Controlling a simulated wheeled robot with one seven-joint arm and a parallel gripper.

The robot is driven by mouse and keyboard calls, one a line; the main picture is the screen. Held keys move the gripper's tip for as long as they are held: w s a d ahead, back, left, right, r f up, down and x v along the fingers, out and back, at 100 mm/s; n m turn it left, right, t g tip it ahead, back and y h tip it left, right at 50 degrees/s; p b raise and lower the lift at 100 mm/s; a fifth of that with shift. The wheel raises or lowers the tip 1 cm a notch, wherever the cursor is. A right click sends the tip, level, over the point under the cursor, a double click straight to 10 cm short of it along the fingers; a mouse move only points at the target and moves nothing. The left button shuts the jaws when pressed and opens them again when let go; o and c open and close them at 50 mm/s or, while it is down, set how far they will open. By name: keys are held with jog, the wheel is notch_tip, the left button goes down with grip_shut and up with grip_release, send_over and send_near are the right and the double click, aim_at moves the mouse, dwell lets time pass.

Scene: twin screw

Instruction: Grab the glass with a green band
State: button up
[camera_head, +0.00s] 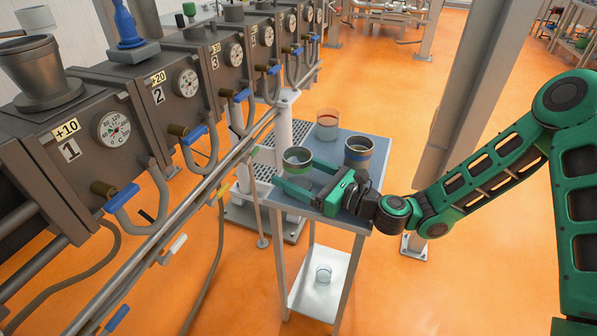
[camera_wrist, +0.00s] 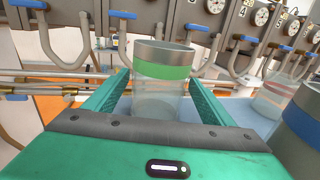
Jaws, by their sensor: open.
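The glass with a green band (camera_head: 297,157) stands upright on the small blue-grey table (camera_head: 336,221), near its left edge. My gripper (camera_head: 298,172) is open, with one green finger on each side of this glass at the front. In the wrist view the green-banded glass (camera_wrist: 162,72) is upright between the two finger ends of my gripper (camera_wrist: 158,84), with its metal rim on top. I cannot tell whether either finger touches it. Part of its lower body is hidden behind the gripper's palm edge.
A blue-banded glass (camera_head: 358,150) stands close to the right of my gripper. A red-banded glass (camera_head: 327,122) stands at the back of the table. Another glass (camera_head: 323,272) sits on the lower shelf. Grey machines with gauges (camera_head: 113,130) and pipes line the left.

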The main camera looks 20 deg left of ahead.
jog(key=shift+x, duration=1.55)
jog(key=c, duration=1.3)
jog(key=shift+r, duration=0.1)
